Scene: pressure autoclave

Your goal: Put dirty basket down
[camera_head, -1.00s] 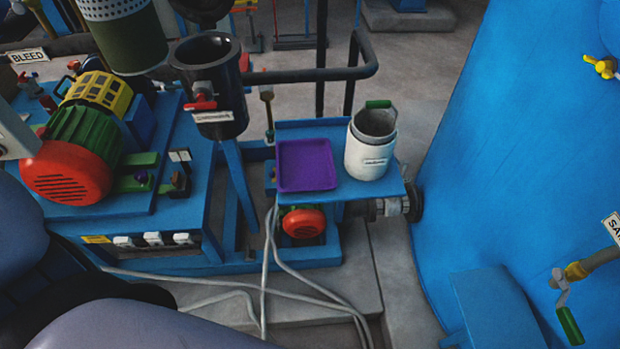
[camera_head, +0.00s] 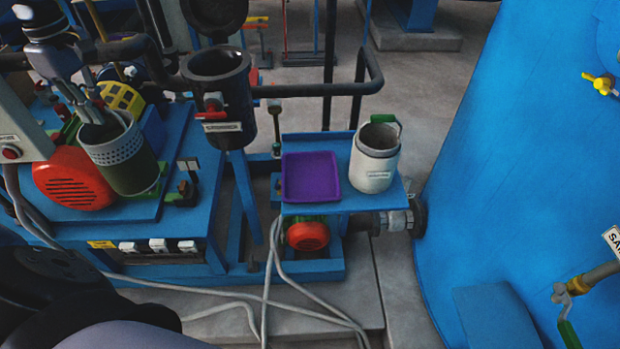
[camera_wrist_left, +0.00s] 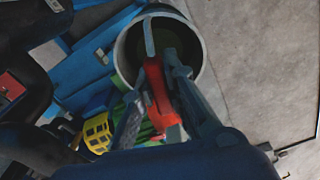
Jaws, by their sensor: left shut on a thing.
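The dirty basket (camera_head: 121,158) is a round vessel with a grey perforated upper band and a dark green lower part. It hangs tilted in front of the red, green and yellow motor at the left of the head view. My left gripper (camera_head: 92,112) reaches down from above and is shut on it at its open top. In the left wrist view the basket's pale round rim (camera_wrist_left: 126,60) surrounds the fingers of the left gripper (camera_wrist_left: 163,82), with a red part between them. Whether its base touches anything cannot be told. My right gripper is not in view.
A purple tray (camera_head: 311,177) and a white container (camera_head: 373,168) with a green handle stand on a blue table (camera_head: 350,203). A black open pot (camera_head: 222,100) with a red valve stands left of them. A black pipe rail (camera_head: 310,90) runs behind. A large blue vessel (camera_head: 520,160) fills the right.

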